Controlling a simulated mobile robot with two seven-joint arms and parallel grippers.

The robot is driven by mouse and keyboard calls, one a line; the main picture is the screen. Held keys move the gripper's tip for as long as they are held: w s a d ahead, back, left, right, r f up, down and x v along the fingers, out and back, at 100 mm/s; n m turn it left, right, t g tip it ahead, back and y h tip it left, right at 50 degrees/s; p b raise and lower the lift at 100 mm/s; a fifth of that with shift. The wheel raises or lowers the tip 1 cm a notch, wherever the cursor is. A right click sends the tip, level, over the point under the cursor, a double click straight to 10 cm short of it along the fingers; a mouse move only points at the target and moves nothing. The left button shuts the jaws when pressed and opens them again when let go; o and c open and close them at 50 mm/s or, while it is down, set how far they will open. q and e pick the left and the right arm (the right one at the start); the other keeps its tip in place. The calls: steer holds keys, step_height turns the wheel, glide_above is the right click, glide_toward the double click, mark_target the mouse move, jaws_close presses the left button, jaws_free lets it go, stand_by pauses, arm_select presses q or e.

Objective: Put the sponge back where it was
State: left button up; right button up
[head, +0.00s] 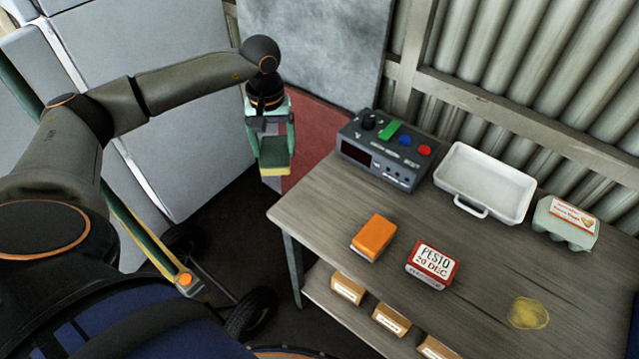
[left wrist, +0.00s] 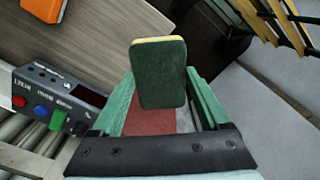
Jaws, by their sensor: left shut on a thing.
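The sponge (head: 274,157) is yellow with a dark green scouring side. My left gripper (head: 273,165) is shut on it and holds it in the air left of the wooden table (head: 290,215), past the table's edge. In the left wrist view the sponge (left wrist: 158,75) stands upright between the two green fingers (left wrist: 160,100), its green face towards the camera. A yellowish round stain (head: 528,313) marks the table top at the front right. My right gripper is not in view.
Small cardboard boxes (head: 391,320) sit on the lower shelf. Grey panels stand at the left.

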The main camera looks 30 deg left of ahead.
mark_target(263, 148)
arm_select(q)
steer(key=a, duration=0.1)
steer(key=a+f, duration=0.1)
steer(key=a, duration=0.1)
steer(key=shift+s+a+f+n, duration=0.15)
steer(key=shift+s+f+n, duration=0.15)
steer(key=shift+s+f, duration=0.1)
steer(key=shift+w+f, duration=0.15)
steer(key=shift+f, duration=0.15)
steer(key=w+d+f+b, duration=0.1)
steer(key=d+f, duration=0.2)
steer(key=d, duration=0.1)
steer(key=w+d+f+b, duration=0.1)
steer(key=d+f, duration=0.1)
steer(key=d, duration=0.2)
steer(key=w+d+f+b, duration=0.2)
steer(key=d+f, duration=0.1)
steer(key=d, duration=0.1)
steer(key=shift+f, duration=0.35)
steer(key=f+b, duration=0.1)
steer(key=f, duration=0.1)
steer(key=d+f+b, duration=0.1)
steer(key=f, duration=0.1)
steer(key=shift+w, duration=0.1)
steer(key=shift+f+b, duration=0.15)
steer(key=shift+b, duration=0.15)
steer(key=o, duration=1.5)
steer(key=shift+c, duration=0.2)
